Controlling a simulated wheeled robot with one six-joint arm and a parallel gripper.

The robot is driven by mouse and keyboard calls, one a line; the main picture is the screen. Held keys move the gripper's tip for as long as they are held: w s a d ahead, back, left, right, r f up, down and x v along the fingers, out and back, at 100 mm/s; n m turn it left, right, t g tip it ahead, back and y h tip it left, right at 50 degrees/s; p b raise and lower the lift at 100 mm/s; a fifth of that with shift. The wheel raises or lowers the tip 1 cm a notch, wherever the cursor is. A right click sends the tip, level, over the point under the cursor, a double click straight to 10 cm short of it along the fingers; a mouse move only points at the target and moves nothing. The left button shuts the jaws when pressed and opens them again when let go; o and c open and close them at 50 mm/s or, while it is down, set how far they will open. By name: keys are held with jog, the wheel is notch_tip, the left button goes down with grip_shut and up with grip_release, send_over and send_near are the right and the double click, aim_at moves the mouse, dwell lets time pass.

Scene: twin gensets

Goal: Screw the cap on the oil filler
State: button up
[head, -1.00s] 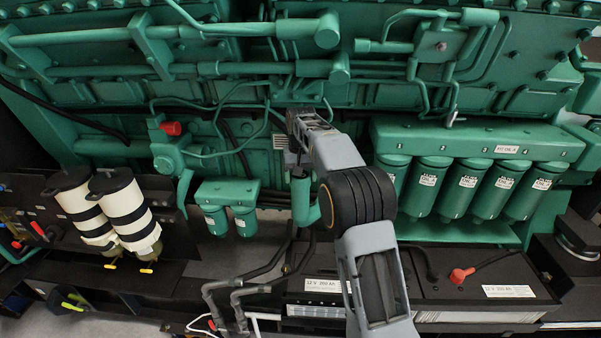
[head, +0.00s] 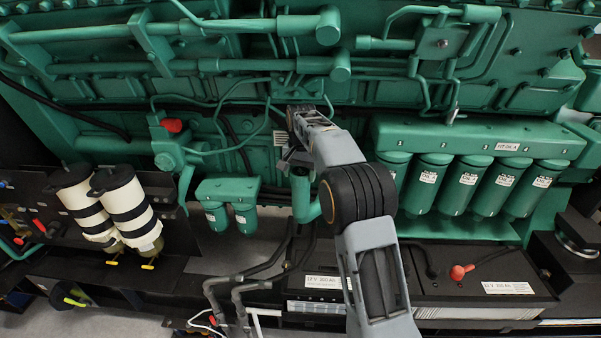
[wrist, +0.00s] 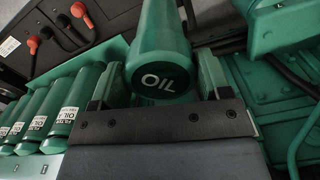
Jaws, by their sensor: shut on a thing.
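The green cap (wrist: 163,82), its round end marked "OIL", faces the camera in the wrist view. My gripper (wrist: 160,88) is shut on it, with one jaw on each side. A green cylinder, the oil filler neck (wrist: 165,25), runs straight on behind the cap. I cannot make out the seam between them or how far the cap is threaded. In the head view my gripper (head: 297,163) points down at the top of the upright green filler pipe (head: 301,200). My wrist hides the cap there.
Green filters (head: 465,185) hang in a row to the right. Two smaller green filters (head: 230,215) and white canisters (head: 125,208) stand to the left. Black batteries (head: 470,275) with red terminal covers lie below. Thin green pipes cross the engine block behind my gripper.

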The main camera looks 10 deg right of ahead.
jog(key=m, duration=0.4)
jog(key=shift+m, duration=0.3)
jog(key=o, duration=1)
jog(key=shift+c, duration=0.3)
